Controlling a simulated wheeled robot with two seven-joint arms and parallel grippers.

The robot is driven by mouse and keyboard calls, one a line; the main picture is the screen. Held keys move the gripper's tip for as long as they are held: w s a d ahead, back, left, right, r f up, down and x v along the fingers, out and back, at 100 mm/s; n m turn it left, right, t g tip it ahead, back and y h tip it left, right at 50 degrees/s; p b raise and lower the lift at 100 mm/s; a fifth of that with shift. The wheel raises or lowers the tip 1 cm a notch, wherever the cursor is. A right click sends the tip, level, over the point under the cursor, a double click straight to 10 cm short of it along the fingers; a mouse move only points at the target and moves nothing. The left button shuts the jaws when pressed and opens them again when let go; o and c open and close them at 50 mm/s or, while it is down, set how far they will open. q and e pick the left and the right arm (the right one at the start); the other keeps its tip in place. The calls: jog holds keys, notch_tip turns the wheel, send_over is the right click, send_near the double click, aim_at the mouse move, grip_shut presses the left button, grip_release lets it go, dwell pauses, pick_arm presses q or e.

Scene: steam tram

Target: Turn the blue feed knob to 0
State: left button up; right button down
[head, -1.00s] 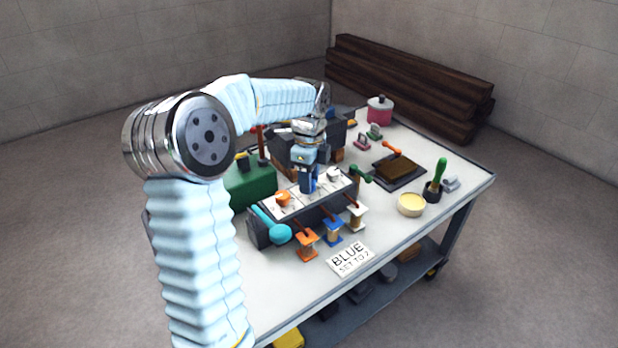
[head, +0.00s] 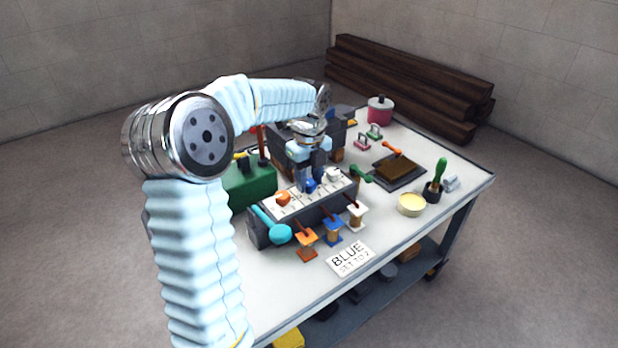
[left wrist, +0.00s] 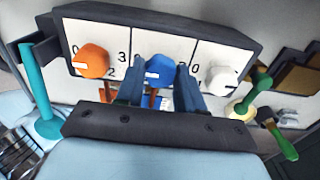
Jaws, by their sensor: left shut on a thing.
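The blue feed knob (head: 311,186) sits in the middle of a white-faced panel (head: 268,205), between an orange knob (head: 283,198) and a white knob (head: 334,174). My left gripper (head: 306,180) reaches down from above and is shut on the blue knob. In the left wrist view the fingers (left wrist: 161,88) stand on either side of the blue knob (left wrist: 160,70). A white pointer mark shows on the knob's left side; most of the digits around it are hidden by the fingers. My right gripper is not in view.
Orange, blue and white levers stick out in front of the panel, with a teal-handled lever (head: 280,234) at its left. A card (head: 349,259) reads "BLUE SET TO" and an unclear digit. A green box (head: 250,186) stands behind. A yellow bowl (head: 411,204) stands right.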

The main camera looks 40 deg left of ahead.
aim_at(309, 182)
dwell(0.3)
pick_arm(q)
jog(key=o, duration=1)
jog(key=shift+o, duration=0.2)
notch_tip(309, 182, up, 14)
jog(key=shift+f, duration=0.1)
